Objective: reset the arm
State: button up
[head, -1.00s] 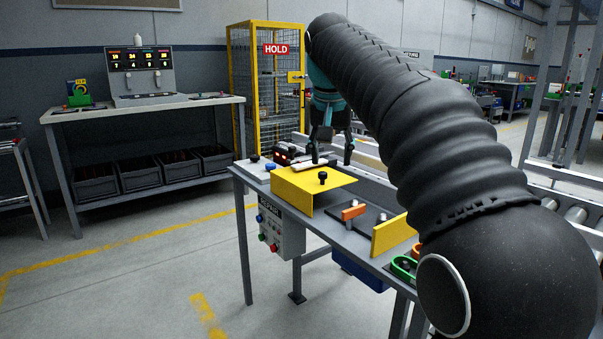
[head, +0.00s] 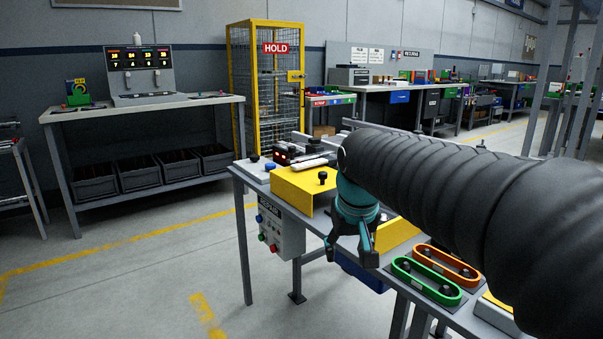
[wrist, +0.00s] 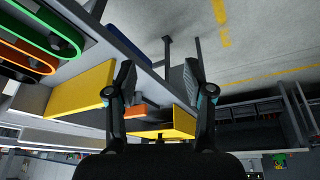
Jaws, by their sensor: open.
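My gripper (head: 350,250) hangs from the end of my black ribbed arm, over the near front edge of the workbench (head: 236,169). Its two fingers point down and are spread apart. The wrist view shows my gripper (wrist: 160,82) open with nothing between its fingers. Beyond the fingers in that view are an orange block (wrist: 139,111) and a yellow bracket (wrist: 170,125) on the bench. The head view shows the yellow bracket (head: 292,190) just left of my gripper. My arm hides part of the bench behind it.
A yellow upright plate (head: 398,236) stands close behind my gripper. Green (head: 426,281) and orange (head: 446,262) oval fixtures lie to its right. A control box (head: 281,230) hangs on the bench front. The floor at lower left is clear.

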jog(key=s+d+f, duration=0.2)
jog(key=s+f, duration=0.1)
jog(key=s, duration=0.4)
jog(key=s+d+f+m+t, duration=0.1)
jog(key=s+d+f, duration=0.1)
jog(key=s, duration=0.5)
jog(key=s+d+f, duration=0.3)
jog(key=s+f, duration=0.1)
jog(key=s, duration=0.2)
jog(key=shift+s, duration=0.4)
jog(key=shift+d, duration=0.1)
